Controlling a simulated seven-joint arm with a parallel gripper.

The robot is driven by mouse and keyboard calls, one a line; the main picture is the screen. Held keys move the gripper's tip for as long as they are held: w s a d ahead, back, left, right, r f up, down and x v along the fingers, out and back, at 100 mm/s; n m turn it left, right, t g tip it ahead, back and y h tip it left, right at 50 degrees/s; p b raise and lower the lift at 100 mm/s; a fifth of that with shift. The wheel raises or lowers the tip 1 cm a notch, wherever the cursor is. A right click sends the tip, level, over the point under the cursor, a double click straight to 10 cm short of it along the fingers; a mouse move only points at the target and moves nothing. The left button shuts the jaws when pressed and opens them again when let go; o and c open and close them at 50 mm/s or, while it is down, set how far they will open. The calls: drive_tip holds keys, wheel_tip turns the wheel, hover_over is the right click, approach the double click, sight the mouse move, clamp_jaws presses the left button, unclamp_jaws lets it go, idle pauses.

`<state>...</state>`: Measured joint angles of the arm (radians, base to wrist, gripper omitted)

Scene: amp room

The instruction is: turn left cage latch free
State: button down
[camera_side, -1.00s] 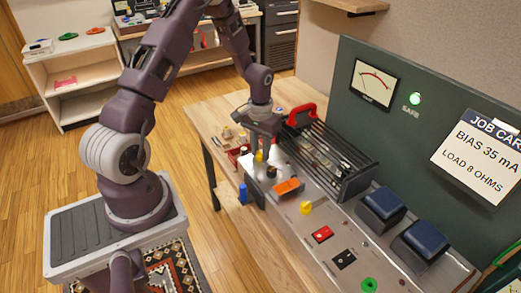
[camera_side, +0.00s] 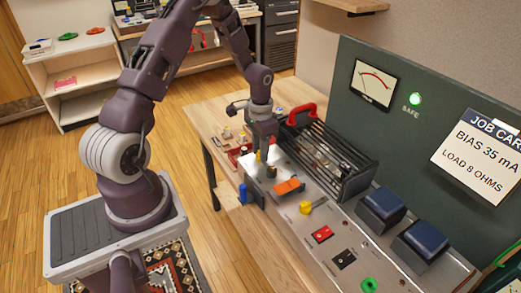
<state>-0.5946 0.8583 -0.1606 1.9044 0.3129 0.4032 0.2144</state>
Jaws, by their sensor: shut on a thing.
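The amp's cage (camera_side: 325,155) is a dark slatted box with a red handle (camera_side: 301,115), seated on the grey chassis. A small yellow latch (camera_side: 258,156), the left one, shows at the cage's left front corner, largely hidden by my gripper. My gripper (camera_side: 264,158) points down and is shut on this latch; the fingers hide most of the contact, so the latch's exact angle cannot be told.
An orange block (camera_side: 287,186) and a dark knob (camera_side: 271,171) sit close to my gripper. Red and black switches (camera_side: 322,233) and dark blue-topped transformers (camera_side: 381,207) lie to the right. A green lamp (camera_side: 415,99) reads SAFE.

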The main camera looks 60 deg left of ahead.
drive_tip(key=c, duration=1.2)
unclamp_jaws()
drive_tip(key=shift+o, duration=0.2)
wheel_tip(320, 180, up, 8)
drive_tip(key=shift+f, duration=0.25)
drive_tip(key=s+d+r+t+y, duration=0.1)
drive_tip(key=s+d+r, duration=0.35)
drive_tip(key=r, duration=0.45)
drive_tip(key=s+d+r+t+y, duration=0.1)
drive_tip(key=s+d+r+t, duration=0.15)
drive_tip(key=d+r, duration=0.45)
drive_tip(key=s+d+r+t+h, duration=0.1)
drive_tip(key=s+d+r, duration=0.1)
drive_tip(key=s, duration=0.4)
drive_tip(key=s+d+r+t+h, duration=0.1)
drive_tip(key=s+d+r, duration=0.2)
drive_tip(key=s, duration=0.4)
drive_tip(key=shift+s+d+r, duration=0.2)
drive_tip(key=shift+s+d, duration=0.1)
drive_tip(key=shift+d, duration=0.55)
